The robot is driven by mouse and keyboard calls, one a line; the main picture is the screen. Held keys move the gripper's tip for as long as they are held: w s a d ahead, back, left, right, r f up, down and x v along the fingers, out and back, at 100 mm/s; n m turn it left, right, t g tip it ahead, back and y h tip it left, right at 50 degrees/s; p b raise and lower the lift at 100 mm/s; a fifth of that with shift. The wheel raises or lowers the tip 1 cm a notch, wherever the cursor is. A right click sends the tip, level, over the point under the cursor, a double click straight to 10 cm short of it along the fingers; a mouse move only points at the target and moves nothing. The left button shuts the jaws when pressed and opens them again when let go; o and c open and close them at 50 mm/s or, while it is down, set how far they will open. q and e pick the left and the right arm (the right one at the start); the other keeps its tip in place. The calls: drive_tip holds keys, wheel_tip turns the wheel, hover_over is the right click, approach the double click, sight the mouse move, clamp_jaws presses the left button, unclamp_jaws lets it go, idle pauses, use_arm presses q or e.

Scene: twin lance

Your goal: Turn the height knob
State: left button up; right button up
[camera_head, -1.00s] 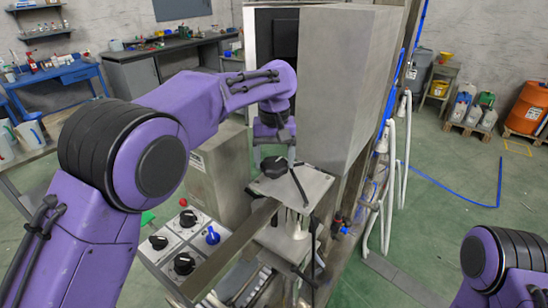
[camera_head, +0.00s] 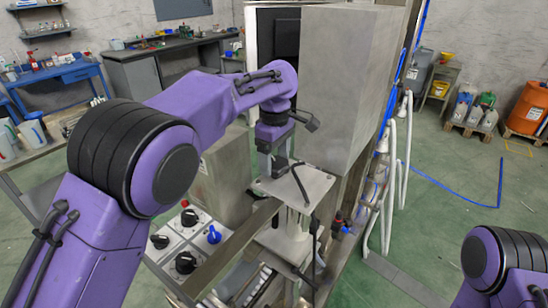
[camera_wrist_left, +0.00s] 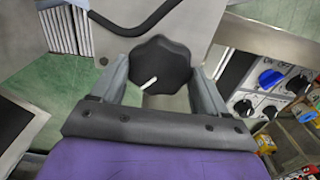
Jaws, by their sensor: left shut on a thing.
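The height knob (camera_wrist_left: 162,62) is black and lobed, with a white mark pointing toward the lower left in the left wrist view. It stands at the edge of a grey metal plate. My left gripper (camera_wrist_left: 158,78) has a finger on each side of the knob and is shut on it. In the head view my left gripper (camera_head: 273,163) points down at the near edge of the plate (camera_head: 312,184), and I cannot make out the knob there. My right gripper is out of view.
A control panel (camera_head: 173,242) with black knobs and a blue knob lies left of the plate. A black cable (camera_head: 299,183) crosses the plate.

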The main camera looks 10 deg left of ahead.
sight(276, 162)
use_arm(q)
drive_tip(key=n, duration=0.5)
drive_tip(key=shift+s+d+f+n, duration=0.15)
drive_tip(key=shift+f+n, duration=0.1)
drive_tip(key=shift+n, duration=0.15)
idle(0.4)
drive_tip(key=o, duration=1.1)
drive_tip(key=shift+r, duration=0.1)
drive_tip(key=shift+c, duration=0.2)
drive_tip(key=shift+r, duration=0.1)
wheel_tip(276, 162, up, 10)
drive_tip(key=shift+w+r, duration=0.2)
